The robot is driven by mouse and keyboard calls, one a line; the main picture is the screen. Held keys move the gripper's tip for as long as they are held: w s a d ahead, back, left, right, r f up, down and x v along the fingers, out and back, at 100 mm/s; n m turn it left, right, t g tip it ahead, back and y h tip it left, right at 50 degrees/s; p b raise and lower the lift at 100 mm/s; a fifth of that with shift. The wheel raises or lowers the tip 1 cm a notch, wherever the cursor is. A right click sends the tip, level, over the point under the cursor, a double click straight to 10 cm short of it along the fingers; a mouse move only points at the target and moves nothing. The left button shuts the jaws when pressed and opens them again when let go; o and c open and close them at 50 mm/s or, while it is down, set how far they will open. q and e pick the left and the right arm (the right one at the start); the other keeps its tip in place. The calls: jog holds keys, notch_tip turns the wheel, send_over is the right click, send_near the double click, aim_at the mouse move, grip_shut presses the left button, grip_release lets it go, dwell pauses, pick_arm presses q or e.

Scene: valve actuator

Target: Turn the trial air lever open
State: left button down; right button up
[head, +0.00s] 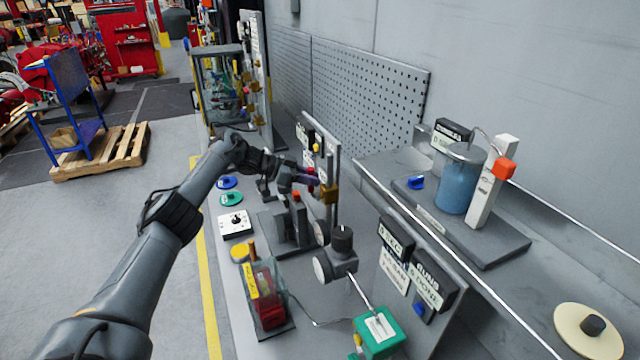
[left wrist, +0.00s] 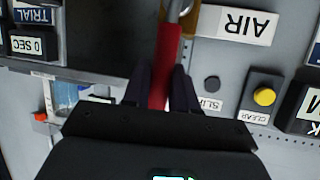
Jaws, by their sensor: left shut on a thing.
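The trial air lever is a red handle (left wrist: 168,58) in the left wrist view. It runs up from between my fingers to a metal pivot by a brass-coloured body at the top edge. My left gripper (left wrist: 168,90) is shut on the red lever, with one dark finger on each side of it. In the head view my left gripper (head: 304,182) is at the small upright panel, beside the brass valve body (head: 330,193). The lever is mostly hidden by the gripper there. An upside-down AIR label (left wrist: 237,25) is beside the lever. My right gripper is not in view.
A yellow button (left wrist: 264,97) marked CLEAR and a dark SLIP button (left wrist: 211,84) are close to the gripper. On the bench, a gauge assembly (head: 338,256), a red-filled clear container (head: 268,295) and a green box (head: 379,332) stand nearer the camera.

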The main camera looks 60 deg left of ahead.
pick_arm(q)
jog(key=shift+f, duration=0.1)
dwell(0.3)
jog(key=c, duration=1)
grip_release()
jog(key=b+v, duration=0.1)
jog(key=v, duration=1)
jog(key=shift+w+b, duration=0.1)
jog(key=shift+b, duration=0.3)
